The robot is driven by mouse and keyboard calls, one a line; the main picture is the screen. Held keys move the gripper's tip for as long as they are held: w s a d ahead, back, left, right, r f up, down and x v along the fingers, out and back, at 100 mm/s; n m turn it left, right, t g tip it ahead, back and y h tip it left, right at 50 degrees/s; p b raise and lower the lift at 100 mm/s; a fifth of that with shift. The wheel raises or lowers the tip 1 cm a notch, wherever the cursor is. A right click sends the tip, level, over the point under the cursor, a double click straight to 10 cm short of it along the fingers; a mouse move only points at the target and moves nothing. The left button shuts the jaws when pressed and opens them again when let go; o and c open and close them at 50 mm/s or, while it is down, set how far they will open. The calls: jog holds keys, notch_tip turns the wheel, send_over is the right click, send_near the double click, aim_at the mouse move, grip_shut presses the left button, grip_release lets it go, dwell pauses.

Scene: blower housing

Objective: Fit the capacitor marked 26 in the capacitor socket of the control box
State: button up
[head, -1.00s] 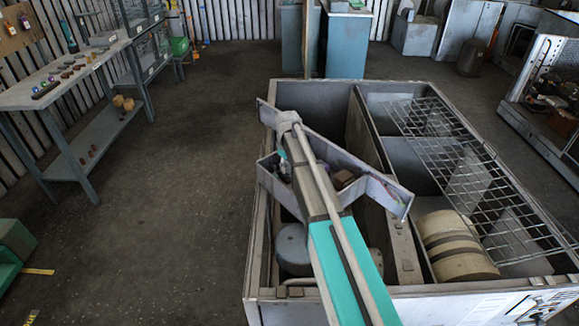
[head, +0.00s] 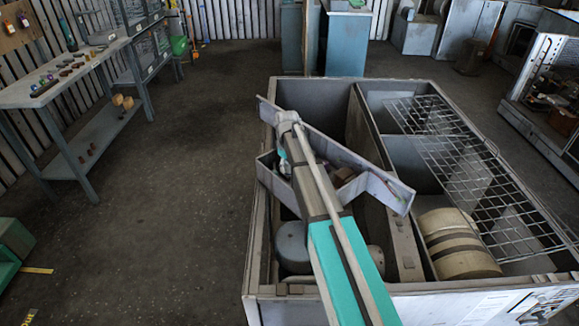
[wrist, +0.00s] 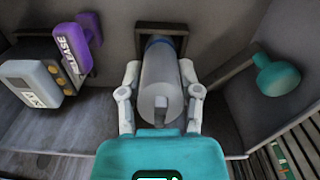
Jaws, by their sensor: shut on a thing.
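In the wrist view my gripper (wrist: 160,78) is shut on a silver-grey cylinder, the capacitor (wrist: 162,95), with one finger on each side. Its blue far end is at a dark square frame, which looks like the capacitor socket (wrist: 183,30), on the wall ahead. I cannot tell whether the end is inside the frame or just in front of it. No number 26 is readable on the capacitor. In the head view my arm reaches into the angled grey control box (head: 377,186) within the large housing; my gripper and the capacitor are hidden there.
Left of the capacitor are a purple part with lettering (wrist: 80,45) and a pale box with yellow terminals (wrist: 32,82). A teal bulb-shaped part (wrist: 277,75) is at the right. The housing (head: 258,240) has a wire grille (head: 470,170) and a cream drum (head: 455,245).

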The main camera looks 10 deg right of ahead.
jog(key=o, duration=1)
jog(key=shift+o, duration=0.2)
notch_tip(320, 180, up, 9)
jog(key=p, duration=0.9)
jog(key=shift+r, duration=0.2)
jog(key=shift+r+p, duration=0.35)
jog(key=shift+p, duration=0.25)
